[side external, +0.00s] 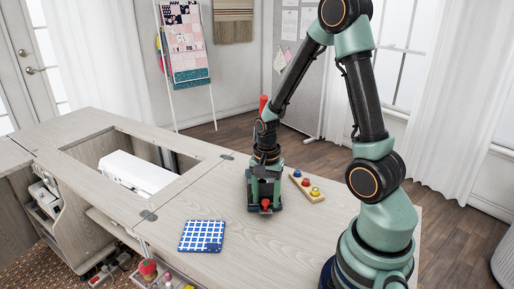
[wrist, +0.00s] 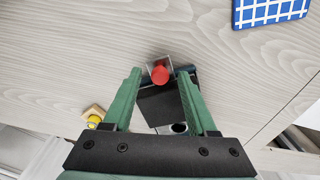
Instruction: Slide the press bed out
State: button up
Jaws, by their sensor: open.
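The press stands on the pale wooden cabinet top, mostly hidden behind my arm in the side view. Its red knob (side external: 265,203) shows low at the front, and the knob (wrist: 160,74) also shows in the wrist view beside a small grey metal plate. A dark flat plate (wrist: 162,105), seemingly the press bed, lies behind the knob. My gripper (wrist: 159,74) points down at the press with green fingers apart, one on each side of the knob. I see a gap on both sides and cannot tell their height over it.
A blue checked cloth square (side external: 202,236) lies left of the press. A wooden block with coloured knobs (side external: 308,186) lies close on the right. The cabinet opening with a white machine (side external: 137,174) is at the left. The front tabletop is clear.

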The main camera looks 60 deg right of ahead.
grip_shut()
dwell(1.5)
